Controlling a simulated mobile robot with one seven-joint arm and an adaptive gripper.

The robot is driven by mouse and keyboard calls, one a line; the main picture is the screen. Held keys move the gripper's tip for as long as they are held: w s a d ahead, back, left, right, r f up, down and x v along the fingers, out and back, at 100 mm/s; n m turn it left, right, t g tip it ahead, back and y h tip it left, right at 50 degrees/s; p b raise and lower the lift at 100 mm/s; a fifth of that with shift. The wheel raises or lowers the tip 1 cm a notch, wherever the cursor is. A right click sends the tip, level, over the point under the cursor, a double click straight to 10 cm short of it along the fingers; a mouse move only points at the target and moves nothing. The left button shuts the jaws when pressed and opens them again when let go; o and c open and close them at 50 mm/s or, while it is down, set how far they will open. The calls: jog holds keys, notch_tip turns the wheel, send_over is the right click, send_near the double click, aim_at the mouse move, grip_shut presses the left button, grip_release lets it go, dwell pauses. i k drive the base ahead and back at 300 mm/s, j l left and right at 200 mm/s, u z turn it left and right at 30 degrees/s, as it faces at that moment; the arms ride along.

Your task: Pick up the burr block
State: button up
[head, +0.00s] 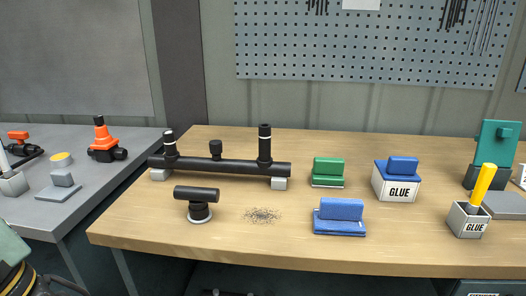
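No label marks the burr block, and I cannot tell for certain which block it is. A green block (328,166) sits on a thin pale-edged green base at the middle of the wooden bench. A blue block (341,209) lies on a flat blue pad nearer the front edge. Another blue block (403,166) rests on top of a white box marked GLUE (396,188). My gripper is not in view.
A black pipe manifold (225,166) lies on grey supports at the back left of the wooden bench (270,255). A black tee (198,198) stands before it, beside scattered shavings (262,215). A GLUE cup (467,219) with a yellow-handled tool and a teal fixture (496,147) stand right.

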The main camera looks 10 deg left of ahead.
aim_at(327, 172)
jog(key=i+l+u, duration=0.1)
jog(key=l+u, duration=0.2)
jog(key=l, duration=0.6)
jog(key=l+u, duration=0.3)
jog(key=l, duration=0.55)
jog(key=i, duration=0.5)
